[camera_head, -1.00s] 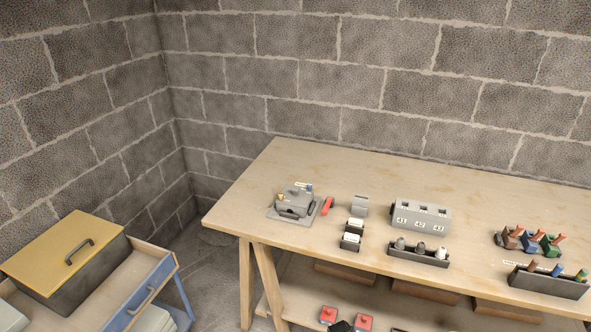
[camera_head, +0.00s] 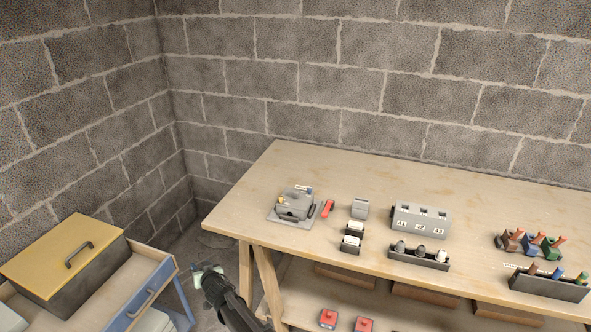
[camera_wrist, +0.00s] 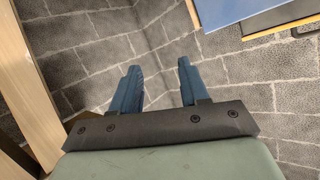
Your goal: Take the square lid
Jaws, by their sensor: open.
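A yellow, roughly square lid (camera_head: 60,255) with a dark bar handle (camera_head: 79,254) lies on a dark box (camera_head: 85,277) at the left in the head view. Red squarish pieces with knobs (camera_head: 328,318) (camera_head: 364,325) lie on the bench's lower shelf; whether they are lids I cannot tell. My gripper (camera_head: 207,273) is in the gap between the drawer unit and the bench, to the right of the yellow lid and apart from it. In the wrist view its two blue fingers (camera_wrist: 158,66) are spread, with nothing between them.
The blue-fronted drawer (camera_head: 150,287) stands open beside my gripper, and shows at the wrist view's top right (camera_wrist: 237,14). The wooden bench (camera_head: 262,180) is to the right, its legs close to my arm. It carries a grey fixture (camera_head: 295,203) and several small blocks and racks.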

